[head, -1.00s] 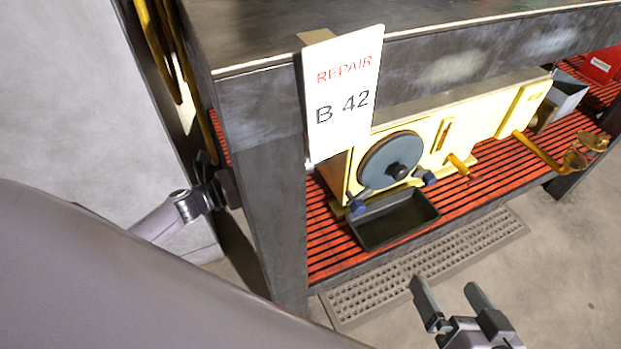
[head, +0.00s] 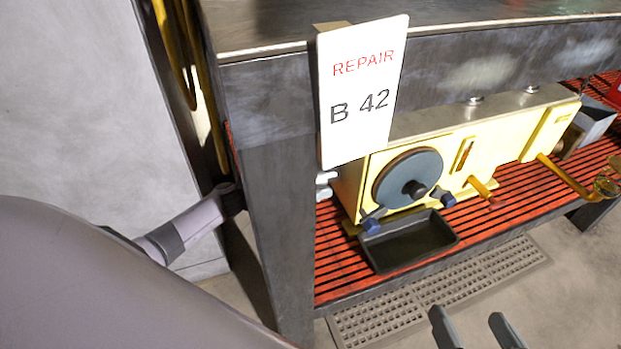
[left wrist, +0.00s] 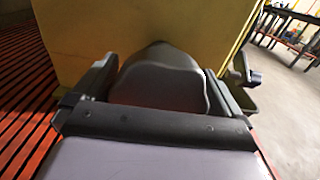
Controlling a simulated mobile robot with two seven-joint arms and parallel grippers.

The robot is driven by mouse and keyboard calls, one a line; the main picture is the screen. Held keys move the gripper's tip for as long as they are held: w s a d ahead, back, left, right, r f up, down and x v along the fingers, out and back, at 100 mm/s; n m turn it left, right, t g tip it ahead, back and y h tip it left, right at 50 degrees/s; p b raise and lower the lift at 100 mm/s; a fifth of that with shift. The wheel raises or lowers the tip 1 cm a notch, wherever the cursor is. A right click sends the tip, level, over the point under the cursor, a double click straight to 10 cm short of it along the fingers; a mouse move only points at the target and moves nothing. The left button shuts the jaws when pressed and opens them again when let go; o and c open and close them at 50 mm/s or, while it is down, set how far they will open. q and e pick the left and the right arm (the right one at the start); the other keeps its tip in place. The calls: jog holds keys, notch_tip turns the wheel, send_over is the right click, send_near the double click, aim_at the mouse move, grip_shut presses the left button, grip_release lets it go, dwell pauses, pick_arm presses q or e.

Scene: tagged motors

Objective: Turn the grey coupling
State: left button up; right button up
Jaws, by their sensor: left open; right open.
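A yellow machine (head: 455,155) stands on the red slatted shelf under the bench. In the left wrist view a grey rounded piece, apparently the grey coupling (left wrist: 160,88), sits against the machine's yellow end face (left wrist: 100,35). My left gripper (left wrist: 160,70) is open, with one dark finger on each side of this piece. I cannot tell whether the fingers touch it. In the head view the bench leg and the sign hide most of my left gripper and the coupling. My right gripper (head: 467,317) is open and empty at the bottom edge, in front of the shelf.
A dark disc (head: 407,180) with blue knobs is on the machine's front, above a black tray (head: 410,243). A "REPAIR B 42" sign (head: 362,90) hangs at the bench corner. The bench leg (head: 275,220) stands beside my left arm. A floor grate (head: 440,290) lies in front.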

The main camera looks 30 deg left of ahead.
pick_arm(q)
jog(key=c, duration=0.8)
